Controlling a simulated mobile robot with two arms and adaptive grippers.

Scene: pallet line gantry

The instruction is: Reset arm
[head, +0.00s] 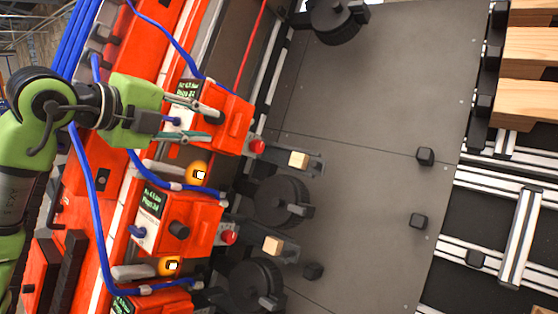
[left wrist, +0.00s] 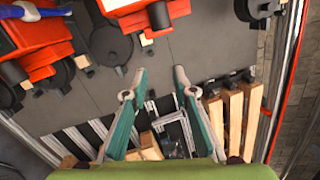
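My left gripper (head: 211,125) comes in from the left in the head view, on a green and black arm. Its two slim fingers are spread apart with nothing between them. In the left wrist view the open left gripper (left wrist: 161,72) points over the grey plate (left wrist: 200,50), with empty space between the fingertips. My right gripper is in neither view.
A second orange box (head: 190,215) sits below the first, with blue hoses (head: 88,190) along the left. Black round discs (head: 277,200) and small black blocks (head: 425,156) stand on the grey plate. Wooden slats (head: 525,95) and metal rails (head: 520,235) lie at the right.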

